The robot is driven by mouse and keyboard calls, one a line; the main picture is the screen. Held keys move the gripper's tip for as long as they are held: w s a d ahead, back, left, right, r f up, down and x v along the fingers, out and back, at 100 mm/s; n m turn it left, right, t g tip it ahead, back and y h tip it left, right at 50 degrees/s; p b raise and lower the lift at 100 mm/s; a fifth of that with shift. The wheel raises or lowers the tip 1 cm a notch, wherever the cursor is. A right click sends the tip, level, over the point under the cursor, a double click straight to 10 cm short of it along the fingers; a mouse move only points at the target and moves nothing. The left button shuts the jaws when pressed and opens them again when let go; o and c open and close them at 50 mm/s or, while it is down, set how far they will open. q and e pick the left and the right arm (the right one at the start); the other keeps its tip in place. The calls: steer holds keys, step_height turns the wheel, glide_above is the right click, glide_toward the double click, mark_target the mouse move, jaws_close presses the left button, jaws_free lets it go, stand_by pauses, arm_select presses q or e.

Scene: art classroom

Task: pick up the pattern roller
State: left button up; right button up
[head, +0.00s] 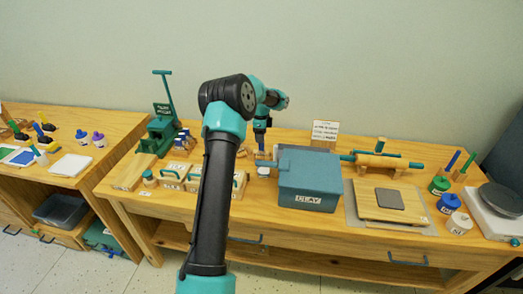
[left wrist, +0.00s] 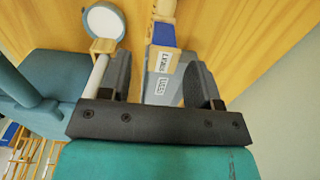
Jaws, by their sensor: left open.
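A wooden roller (head: 382,161) with teal handles lies on the bench right of the blue-grey box. It looks like the pattern roller, though I see no pattern at this size. My left gripper (head: 261,150) is left of that box, low over the back of the bench and well apart from this roller. In the left wrist view the left gripper (left wrist: 160,75) is open, with a labelled grey piece (left wrist: 163,80) showing between its fingers; I cannot tell whether they touch. A teal bar (left wrist: 18,85) shows at the left there. My right gripper is in neither view.
The blue-grey box (head: 309,181) stands mid-bench, close to the left gripper. A green lever press (head: 160,130) stands at the left. A board (head: 383,208) with a grey tile lies in front of the roller. Paint pots (head: 439,184) stand at the right.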

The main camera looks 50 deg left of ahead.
arm_select(q)
steer(key=shift+f, duration=0.1)
steer(key=shift+w+f, duration=0.2)
steer(key=shift+f, duration=2.35)
steer(key=shift+c, duration=0.3)
jaws_close()
steer(key=shift+r, duration=0.15)
step_height(320, 180, up, 10)
steer(key=shift+f, duration=0.1)
